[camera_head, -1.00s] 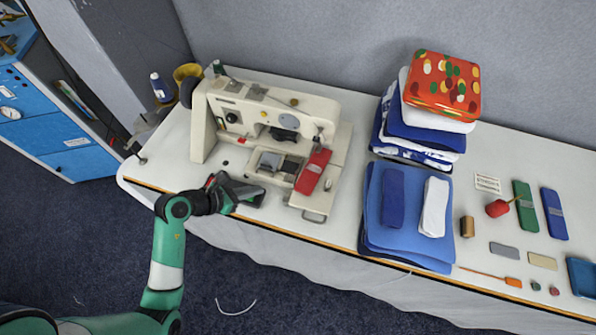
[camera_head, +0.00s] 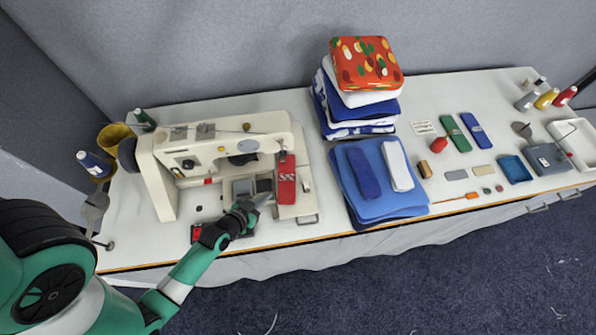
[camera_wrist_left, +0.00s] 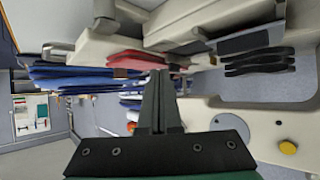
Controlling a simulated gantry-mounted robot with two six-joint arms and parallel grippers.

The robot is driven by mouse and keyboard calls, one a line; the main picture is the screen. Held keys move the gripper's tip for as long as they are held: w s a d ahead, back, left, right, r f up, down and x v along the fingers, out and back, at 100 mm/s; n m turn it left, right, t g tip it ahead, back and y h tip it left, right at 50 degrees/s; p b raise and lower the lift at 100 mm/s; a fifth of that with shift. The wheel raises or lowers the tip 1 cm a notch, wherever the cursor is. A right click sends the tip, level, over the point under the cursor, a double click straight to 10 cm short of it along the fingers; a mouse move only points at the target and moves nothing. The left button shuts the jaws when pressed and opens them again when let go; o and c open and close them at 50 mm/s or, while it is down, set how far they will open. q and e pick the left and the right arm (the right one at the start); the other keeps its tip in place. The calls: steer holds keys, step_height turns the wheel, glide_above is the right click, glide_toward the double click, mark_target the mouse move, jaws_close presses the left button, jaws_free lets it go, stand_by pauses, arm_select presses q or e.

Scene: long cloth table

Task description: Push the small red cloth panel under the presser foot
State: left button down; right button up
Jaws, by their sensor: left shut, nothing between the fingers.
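The small red cloth panel (camera_head: 286,184), with white marks on it, lies on the right end of the cream sewing machine (camera_head: 222,148), below its head. A red edge also shows in the left wrist view (camera_wrist_left: 138,61). My left gripper (camera_head: 261,198) is shut and empty, close to the left of the panel's near part. Whether its fingertips touch the panel I cannot tell. In the left wrist view the closed fingers (camera_wrist_left: 158,100) point toward the stacked cloths. The presser foot cannot be made out clearly in the head view.
Blue cloths (camera_head: 386,207) with a navy and a white roll stand right of the machine. Behind them is a folded stack (camera_head: 355,108) topped by a patterned red cushion (camera_head: 366,62). Small tools and trays fill the table's right part. Thread spools stand behind and left of the machine.

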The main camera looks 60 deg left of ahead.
mark_target(289, 177)
arm_select(q)
steer(key=shift+s+d+r+h, duration=0.1)
steer(key=shift+s+d+h, duration=0.2)
steer(key=shift+s+d, duration=0.4)
steer(key=shift+d+p, duration=0.25)
steer(key=shift+p, duration=0.05)
steer(key=shift+w+d, duration=0.1)
steer(key=shift+w, duration=0.15)
steer(key=shift+w+a, duration=0.3)
steer(key=w+a, duration=0.1)
steer(key=w, duration=0.2)
steer(key=w+a, duration=0.2)
steer(key=w, duration=0.1)
steer(key=w+a, duration=0.2)
steer(key=w, duration=0.2)
steer(key=shift+a, duration=0.2)
steer(key=shift+s+d+f+b, duration=0.1)
steer(key=shift+f+b, duration=0.35)
steer(key=shift+f, duration=0.45)
arm_select(e)
steer(key=shift+r+h, duration=0.3)
steer(key=shift+r, duration=0.05)
arm_select(q)
steer(key=shift+s+f, duration=0.1)
